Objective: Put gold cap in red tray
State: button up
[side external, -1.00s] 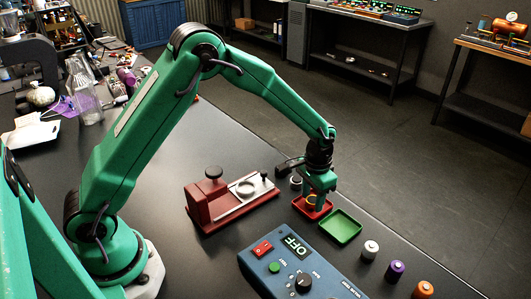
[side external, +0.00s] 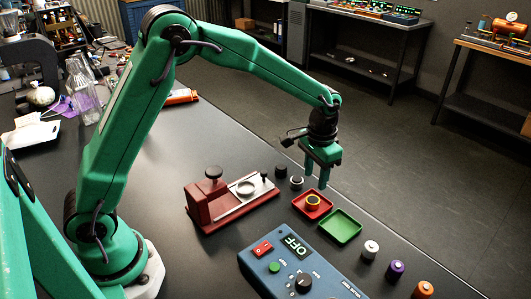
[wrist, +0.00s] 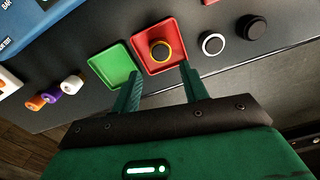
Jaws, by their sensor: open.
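The gold cap (side external: 313,200), a gold ring around a dark centre, sits inside the red tray (side external: 300,210). In the wrist view the gold cap (wrist: 160,51) lies near the middle of the red tray (wrist: 177,63). My gripper (side external: 315,181) is open and empty, raised above and behind the trays. In the wrist view its two fingers (wrist: 160,80) are spread apart, and the cap shows beyond them, untouched.
A green tray (side external: 355,230) adjoins the red one. Silver-ringed (side external: 297,182) and black caps (side external: 280,171) stand behind. White (side external: 371,248), purple (side external: 395,270) and orange (side external: 423,289) parts stand at front right. A red fixture (side external: 202,208) and blue control box (side external: 290,268) are nearby.

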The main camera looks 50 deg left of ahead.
notch_tip(320, 180, up, 4)
jog(key=shift+r, duration=0.1)
jog(key=shift+r, duration=0.1)
dwell(0.7)
jog(key=s+a+r+n+t, duration=0.1)
jog(key=s+a+r, duration=0.2)
jog(key=s+r, duration=0.25)
jog(key=s+a+r+t, duration=0.2)
jog(key=s+a+r, duration=0.1)
jog(key=s+r, duration=0.25)
jog(key=s+a+n+t, duration=0.1)
jog(key=s+a, duration=0.3)
jog(key=s, duration=1.1)
jog(key=shift+t, duration=0.8)
